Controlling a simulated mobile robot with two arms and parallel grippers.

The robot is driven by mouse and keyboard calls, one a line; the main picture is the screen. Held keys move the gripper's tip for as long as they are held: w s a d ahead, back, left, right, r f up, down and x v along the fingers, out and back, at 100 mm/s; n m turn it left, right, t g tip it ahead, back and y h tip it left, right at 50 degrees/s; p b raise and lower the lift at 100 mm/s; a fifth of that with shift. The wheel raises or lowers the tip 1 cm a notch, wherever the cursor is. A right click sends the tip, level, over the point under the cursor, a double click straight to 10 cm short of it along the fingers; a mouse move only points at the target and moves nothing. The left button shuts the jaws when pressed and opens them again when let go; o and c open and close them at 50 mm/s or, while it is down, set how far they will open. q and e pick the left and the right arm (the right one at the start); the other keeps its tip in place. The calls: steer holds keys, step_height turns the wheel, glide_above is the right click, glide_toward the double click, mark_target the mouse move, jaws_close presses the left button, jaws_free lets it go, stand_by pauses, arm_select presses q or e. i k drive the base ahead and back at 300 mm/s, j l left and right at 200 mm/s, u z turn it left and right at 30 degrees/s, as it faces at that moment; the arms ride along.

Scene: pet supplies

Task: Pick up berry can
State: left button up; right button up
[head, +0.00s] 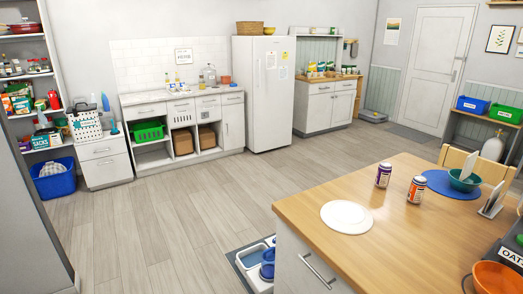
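A can with a purple label and light bands (384,175) stands upright on the wooden table, near its far left edge. By its colour it looks like the berry can, but its label is too small to read. A second can with an orange label (416,189) stands upright to its right and a little nearer, with a gap between them. Neither of my grippers is in view.
The wooden table (400,240) fills the lower right. Around the cans are a round white mat (346,217), a blue mat (437,183) with a teal bowl (464,181), and an orange bowl (497,278). The floor (160,220) left of the table is mostly clear.

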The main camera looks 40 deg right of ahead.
mark_target(385, 169)
steer(key=i+z, duration=0.15)
steer(key=i, duration=0.35)
steer(key=i+j+z, duration=0.15)
steer(key=i, duration=0.35)
steer(key=i+z, duration=0.2)
steer(key=z, duration=0.2)
steer(key=i+j+z, duration=0.1)
steer(key=z, duration=0.25)
steer(key=i+j+z, duration=0.15)
steer(key=z, duration=0.25)
